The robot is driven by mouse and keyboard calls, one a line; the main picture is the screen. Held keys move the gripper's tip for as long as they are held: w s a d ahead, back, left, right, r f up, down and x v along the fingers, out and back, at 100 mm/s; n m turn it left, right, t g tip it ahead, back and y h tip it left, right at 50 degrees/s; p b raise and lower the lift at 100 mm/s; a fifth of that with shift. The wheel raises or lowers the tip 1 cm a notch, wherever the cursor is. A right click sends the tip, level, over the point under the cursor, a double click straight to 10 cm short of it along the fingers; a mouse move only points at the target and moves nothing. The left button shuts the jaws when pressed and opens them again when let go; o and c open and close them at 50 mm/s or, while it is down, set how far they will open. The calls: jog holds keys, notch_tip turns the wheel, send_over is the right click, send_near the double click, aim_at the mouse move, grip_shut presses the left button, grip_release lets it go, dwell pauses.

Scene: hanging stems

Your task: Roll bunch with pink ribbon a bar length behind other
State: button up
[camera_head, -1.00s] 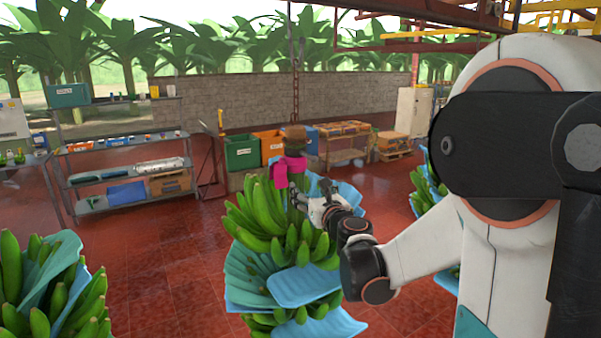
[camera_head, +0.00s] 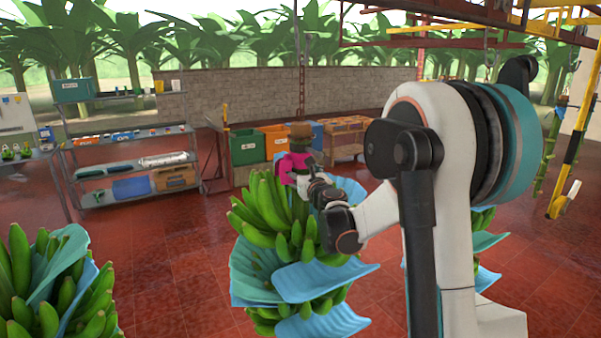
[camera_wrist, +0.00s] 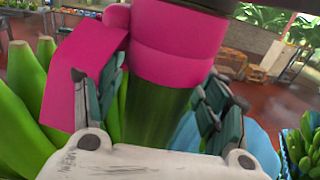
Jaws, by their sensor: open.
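The banana bunch with the pink ribbon (camera_head: 263,215) hangs from a chain near the middle of the head view, with blue sheets between its hands of green fruit. The pink ribbon (camera_wrist: 175,45) is wrapped around its stem (camera_wrist: 158,115), with a loose tail (camera_wrist: 80,72) on the left. My gripper (camera_wrist: 155,92) is open, its two fingers on either side of the green stem just below the ribbon. I cannot tell whether either finger touches the stem. Another bunch (camera_head: 50,290) stands at the lower left, and one more (camera_head: 481,220) is partly hidden behind my arm.
A metal shelf (camera_head: 130,160) with boxes stands at the left back. Green and orange crates (camera_head: 247,147) are behind the pink-ribbon bunch, before a brick wall (camera_head: 230,95). Yellow and red overhead rails (camera_head: 440,30) cross the upper right. Red tiled floor (camera_head: 165,270) is clear between the bunches.

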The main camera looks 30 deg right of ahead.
jog(key=c, duration=1.5)
jog(key=shift+a+f+b, duration=0.15)
jog(key=shift+a+b, duration=0.3)
jog(key=shift+a, duration=0.25)
jog(key=o, duration=1.5)
send_over(310, 209)
